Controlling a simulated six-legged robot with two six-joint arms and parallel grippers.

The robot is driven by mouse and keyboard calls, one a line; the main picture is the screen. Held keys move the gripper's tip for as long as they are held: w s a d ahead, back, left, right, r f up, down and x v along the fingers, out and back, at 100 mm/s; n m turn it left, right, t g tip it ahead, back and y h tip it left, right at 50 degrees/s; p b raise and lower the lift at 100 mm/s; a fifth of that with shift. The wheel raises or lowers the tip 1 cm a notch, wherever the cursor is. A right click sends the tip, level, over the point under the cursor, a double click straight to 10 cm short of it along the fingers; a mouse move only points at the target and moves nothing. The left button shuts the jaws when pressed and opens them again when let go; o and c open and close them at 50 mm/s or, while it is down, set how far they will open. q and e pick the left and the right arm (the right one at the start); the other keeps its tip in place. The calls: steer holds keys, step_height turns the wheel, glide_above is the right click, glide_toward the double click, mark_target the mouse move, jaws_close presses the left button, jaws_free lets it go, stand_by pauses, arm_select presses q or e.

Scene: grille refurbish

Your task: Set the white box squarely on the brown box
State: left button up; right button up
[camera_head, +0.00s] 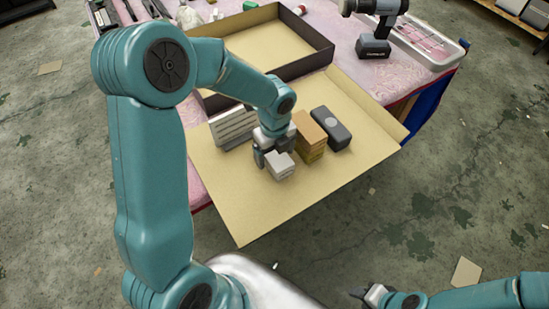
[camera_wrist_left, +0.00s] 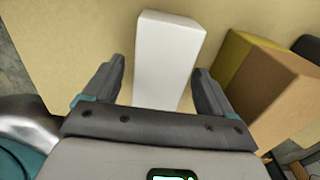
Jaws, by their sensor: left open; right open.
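The white box (camera_head: 281,169) stands on the tan cardboard sheet, in front of the brown box (camera_head: 310,130). In the left wrist view the white box (camera_wrist_left: 168,55) is between the two fingers of my open left gripper (camera_wrist_left: 160,68), with a gap visible on the left side. In the head view my left gripper (camera_head: 273,157) comes down over the white box and partly hides it. The brown box (camera_wrist_left: 275,95) is just right of the right finger, with a yellowish block (camera_wrist_left: 228,58) beside or under it. My right gripper (camera_head: 370,294) is open and empty, low at the bottom right.
A dark grey box (camera_head: 331,128) stands right of the brown box. A white slatted grille (camera_head: 233,127) stands to the left. Behind are an open cardboard tray (camera_head: 318,64), a drill (camera_head: 374,30) and a white tray (camera_head: 458,55). The sheet's front part (camera_head: 245,215) is bare.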

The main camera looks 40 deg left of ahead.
arm_select(q)
steer(key=c, duration=1.1)
steer(key=shift+r+p, duration=0.75)
steer(key=shift+r, duration=0.1)
steer(key=shift+r+p, duration=1.55)
steer(key=shift+r, duration=0.15)
